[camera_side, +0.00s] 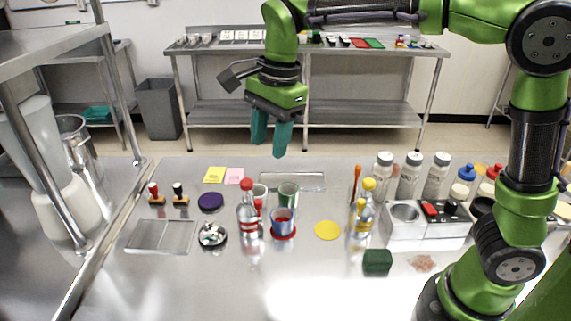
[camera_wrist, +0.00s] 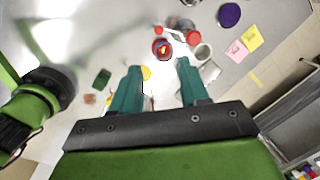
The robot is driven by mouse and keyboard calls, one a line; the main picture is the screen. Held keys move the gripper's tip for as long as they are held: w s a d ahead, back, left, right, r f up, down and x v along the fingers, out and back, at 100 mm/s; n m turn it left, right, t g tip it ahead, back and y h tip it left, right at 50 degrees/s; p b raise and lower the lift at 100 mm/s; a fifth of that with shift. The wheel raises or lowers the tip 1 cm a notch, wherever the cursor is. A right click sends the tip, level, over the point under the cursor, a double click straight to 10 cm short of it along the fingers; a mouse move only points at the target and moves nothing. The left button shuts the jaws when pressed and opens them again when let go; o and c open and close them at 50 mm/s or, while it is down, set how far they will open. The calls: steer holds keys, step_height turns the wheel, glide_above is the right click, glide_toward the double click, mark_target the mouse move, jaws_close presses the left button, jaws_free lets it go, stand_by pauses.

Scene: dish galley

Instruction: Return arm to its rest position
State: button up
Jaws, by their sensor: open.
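My gripper (camera_side: 270,138) hangs above the back part of the steel table (camera_side: 190,290) in the side view, fingers pointing down. Its two teal fingers are apart with nothing between them, and they show in the wrist view too (camera_wrist: 160,88). The fingers are well clear of the objects below. My green arm reaches across the top of the side view from its base at the right.
Below stand a blue cup (camera_side: 283,222) on a red disc, a red-capped bottle (camera_side: 248,212), a green cup (camera_side: 289,192) and a yellow disc (camera_side: 327,230). Several white bottles (camera_side: 410,175) stand at right. A shelf post (camera_side: 108,90) rises at left.

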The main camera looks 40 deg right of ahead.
steer(key=s+d+f+n+t, duration=0.1)
steer(key=s+d+n+t, duration=0.2)
steer(key=s+n, duration=0.3)
steer(key=s+d+f+n+t+y, duration=0.1)
steer(key=s+d+n+t, duration=0.2)
steer(key=s+d+n, duration=0.3)
steer(key=shift+s+d+f+n, duration=0.35)
steer(key=shift+s+n, duration=0.35)
steer(key=shift+s, duration=1)
